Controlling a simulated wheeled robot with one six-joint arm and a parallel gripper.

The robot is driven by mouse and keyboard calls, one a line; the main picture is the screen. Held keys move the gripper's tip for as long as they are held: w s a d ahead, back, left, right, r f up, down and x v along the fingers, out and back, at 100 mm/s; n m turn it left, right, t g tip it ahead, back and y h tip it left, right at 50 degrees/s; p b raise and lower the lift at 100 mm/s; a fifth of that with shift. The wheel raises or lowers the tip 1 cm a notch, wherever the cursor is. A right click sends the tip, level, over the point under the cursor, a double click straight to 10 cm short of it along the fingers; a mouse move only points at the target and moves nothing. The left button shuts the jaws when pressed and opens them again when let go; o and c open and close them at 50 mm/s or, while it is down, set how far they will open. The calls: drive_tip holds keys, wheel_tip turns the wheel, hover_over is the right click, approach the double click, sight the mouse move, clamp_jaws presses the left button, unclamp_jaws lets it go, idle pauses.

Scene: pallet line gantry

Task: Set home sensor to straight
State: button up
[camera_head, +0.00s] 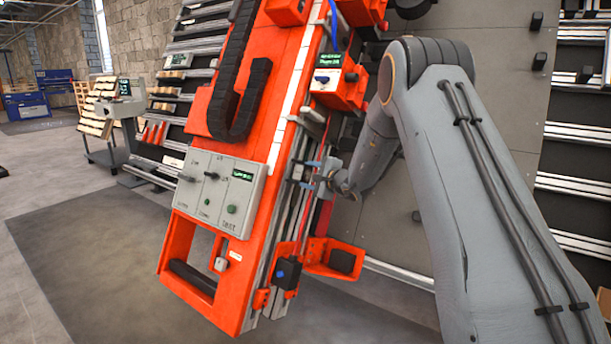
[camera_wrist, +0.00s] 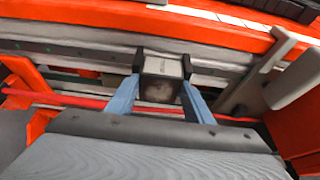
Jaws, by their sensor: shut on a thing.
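The home sensor appears to be the small dark block with a pale grey top (camera_wrist: 162,66) on the metal rail in the wrist view. In the head view it is a small dark shape (camera_head: 297,172) at the rail on the side of the tilted orange gantry beam. My gripper (camera_head: 312,172) reaches it from the right. In the wrist view the blue fingers of my gripper (camera_wrist: 160,84) close on the block from both sides. The block looks roughly square to the rail; a small skew is hard to judge. The fingers hide parts of its sides.
A grey control panel (camera_head: 222,190) with knobs and a green display is on the beam. An orange unit with a display (camera_head: 335,88) sits higher on the rail. A black block (camera_head: 287,272) and an orange bracket (camera_head: 335,258) are lower. A red line (camera_wrist: 70,101) runs beside the rail.

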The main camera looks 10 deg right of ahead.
drive_tip(key=o, duration=1)
drive_tip(key=shift+o, duration=0.2)
drive_tip(key=shift+s+d, duration=0.1)
drive_tip(key=v, duration=0.7)
drive_tip(key=shift+s+p, duration=0.3)
drive_tip(key=shift+p, duration=0.1)
drive_tip(key=shift+r, duration=0.1)
